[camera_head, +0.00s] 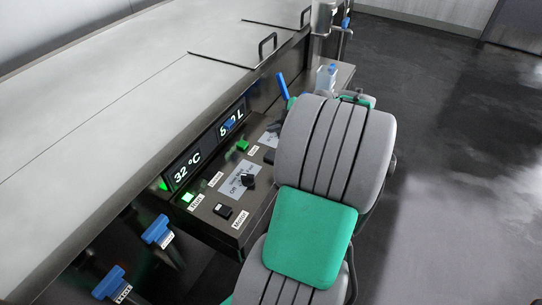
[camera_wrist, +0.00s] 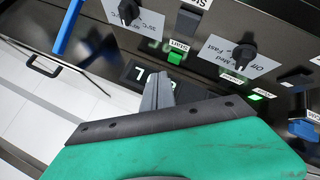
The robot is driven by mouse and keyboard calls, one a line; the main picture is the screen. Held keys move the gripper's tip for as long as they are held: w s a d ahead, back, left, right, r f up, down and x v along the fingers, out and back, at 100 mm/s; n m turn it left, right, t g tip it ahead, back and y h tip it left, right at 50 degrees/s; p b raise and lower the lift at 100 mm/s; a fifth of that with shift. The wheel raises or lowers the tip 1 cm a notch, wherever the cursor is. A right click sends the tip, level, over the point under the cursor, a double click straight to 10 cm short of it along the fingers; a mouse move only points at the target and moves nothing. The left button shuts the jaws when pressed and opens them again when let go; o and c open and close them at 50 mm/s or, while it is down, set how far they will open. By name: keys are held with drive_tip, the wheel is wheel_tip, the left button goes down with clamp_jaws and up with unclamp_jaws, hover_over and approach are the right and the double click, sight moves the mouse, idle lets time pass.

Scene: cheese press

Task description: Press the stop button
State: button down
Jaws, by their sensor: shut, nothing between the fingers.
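In the wrist view a dark, blocky button (camera_wrist: 188,21) sits at the top, next to a label cut off by the picture edge that seems to begin "Sto". A green button (camera_wrist: 175,57) with a Start label lies just below it. My gripper (camera_wrist: 160,76) is shut and empty, its fingertips below the green button in the picture, in front of the lit display (camera_wrist: 137,72). I cannot tell how far the tips are from the panel. In the head view my arm hides the gripper and part of the panel; the green button (camera_head: 242,145) still shows.
The panel carries a speed knob (camera_wrist: 243,57), a second knob (camera_wrist: 128,12) and a lit green lamp (camera_wrist: 255,97). A blue handle (camera_wrist: 68,27) stands at the left of the wrist view. The steel vat top (camera_head: 120,90) lies behind the panel; the floor (camera_head: 450,150) at right is clear.

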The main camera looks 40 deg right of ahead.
drive_tip(key=b, duration=0.4)
hover_over(268, 152)
drive_tip(key=s, duration=0.3)
wheel_tip(268, 152, down, 8)
drive_tip(key=shift+w, duration=0.15)
drive_tip(key=shift+f+b, duration=0.35)
idle(1.0)
drive_tip(key=shift+f+b, duration=0.45)
drive_tip(key=shift+b, duration=0.25)
drive_tip(key=shift+f+b, duration=0.45)
drive_tip(key=shift+b, duration=0.1)
idle(0.4)
drive_tip(key=shift+r+p, duration=0.3)
drive_tip(key=shift+r, duration=0.6)
drive_tip(key=shift+r, duration=0.1)
